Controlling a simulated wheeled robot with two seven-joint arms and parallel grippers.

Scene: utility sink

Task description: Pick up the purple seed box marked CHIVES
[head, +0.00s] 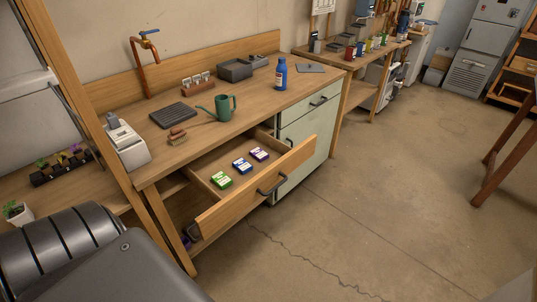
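A small purple and white box (259,154) lies in the open wooden drawer (262,195), toward its right end. Its lettering is too small to read. A blue and white box (242,166) lies left of it, and a green and white box (221,180) lies farther left. The three boxes lie in a row, apart from each other. The drawer is pulled out from under the wooden counter. Neither of my grippers shows in the head view.
The counter (200,143) above the drawer holds a green watering can (224,107), a blue bottle (281,74), a brush (176,135) and a dark tray (172,115). The drawer front juts over open concrete floor (390,190).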

